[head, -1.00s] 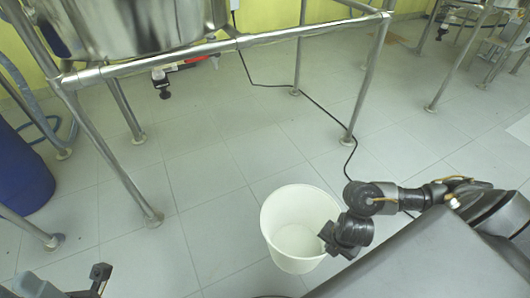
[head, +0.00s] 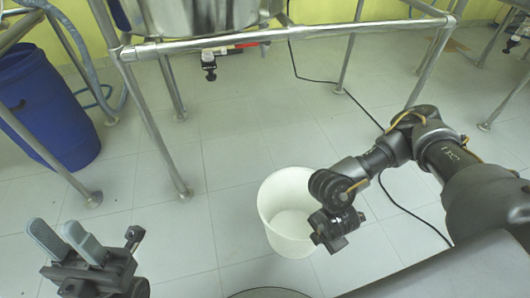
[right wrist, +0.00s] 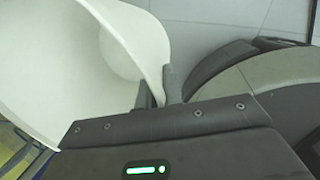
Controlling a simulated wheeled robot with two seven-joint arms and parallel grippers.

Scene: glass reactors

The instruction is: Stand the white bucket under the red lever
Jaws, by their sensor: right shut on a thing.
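The white bucket (head: 281,222) is upright and open-topped, in front of the steel frame, right of its front leg. My right gripper (head: 318,232) is shut on the bucket's near right rim; the right wrist view shows its fingers (right wrist: 160,88) on either side of the white wall (right wrist: 120,85). Whether the bucket touches the floor is hard to tell. The red lever (head: 245,46) shows as a small red piece under the steel vessel, partly hidden by the frame bar, beside a dark valve outlet (head: 209,66). My left gripper (head: 63,240) is open and empty at the lower left.
The steel frame (head: 215,41) has a low front bar and a front leg (head: 160,140) left of the bucket. A blue barrel (head: 45,110) stands at the left. A black cable (head: 385,195) runs over the floor.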

